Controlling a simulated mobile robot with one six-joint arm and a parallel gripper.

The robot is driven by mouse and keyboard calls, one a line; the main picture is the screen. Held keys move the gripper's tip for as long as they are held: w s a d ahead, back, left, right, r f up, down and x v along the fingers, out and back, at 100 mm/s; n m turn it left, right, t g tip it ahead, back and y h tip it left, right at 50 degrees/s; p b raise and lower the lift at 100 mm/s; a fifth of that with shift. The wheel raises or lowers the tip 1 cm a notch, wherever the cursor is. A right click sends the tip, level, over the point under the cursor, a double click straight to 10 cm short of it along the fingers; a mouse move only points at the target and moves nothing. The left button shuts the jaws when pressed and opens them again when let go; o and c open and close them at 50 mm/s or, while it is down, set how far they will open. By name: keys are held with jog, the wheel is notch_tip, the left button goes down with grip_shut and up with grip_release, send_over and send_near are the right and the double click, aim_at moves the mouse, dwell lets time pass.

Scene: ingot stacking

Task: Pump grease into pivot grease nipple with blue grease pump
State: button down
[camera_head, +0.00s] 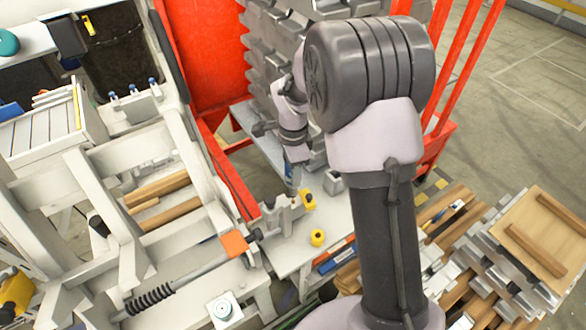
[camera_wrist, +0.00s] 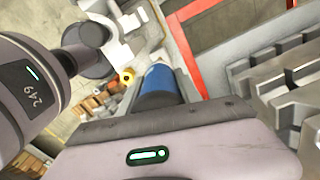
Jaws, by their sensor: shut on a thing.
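My gripper (camera_head: 294,156) is at the middle of the head view, pointing down, between the white machine frame and the stacked ingots. It is shut on the blue grease pump (camera_head: 292,172), whose lower end hangs above the grey pivot bracket (camera_head: 284,216). A gap seems to lie between pump and bracket, but I cannot tell how wide. The grease nipple itself is too small to make out.
A rod with a black spring (camera_head: 150,299) runs lower left. A red frame (camera_head: 205,60) and grey ingots (camera_head: 275,45) stand behind. Wooden pieces and ingots (camera_head: 490,265) lie at right.

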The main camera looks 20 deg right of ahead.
jog(key=shift+f+b, duration=0.3)
jog(key=shift+f, duration=0.4)
